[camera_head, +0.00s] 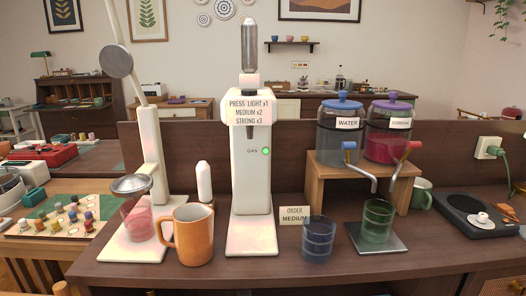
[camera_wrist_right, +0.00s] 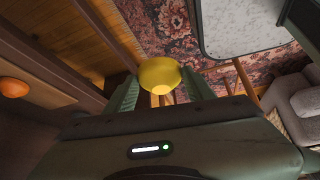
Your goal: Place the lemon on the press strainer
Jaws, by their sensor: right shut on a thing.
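The lemon (camera_wrist_right: 160,73), a yellow piece with a paler face, sits between the fingers of my right gripper (camera_wrist_right: 161,88) in the right wrist view. The gripper is shut on it and holds it above the floor, clear of any surface below. Neither gripper shows in the head view.
An orange mug (camera_head: 193,235) stands close to the right of the strainer. A white gas dispenser (camera_head: 250,165) stands mid-counter. A blue glass (camera_head: 318,239), a green glass (camera_head: 377,221) and two lidded jars on a wooden stand (camera_head: 344,177) are to the right. An orange fruit (camera_wrist_right: 14,88) shows in the wrist view.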

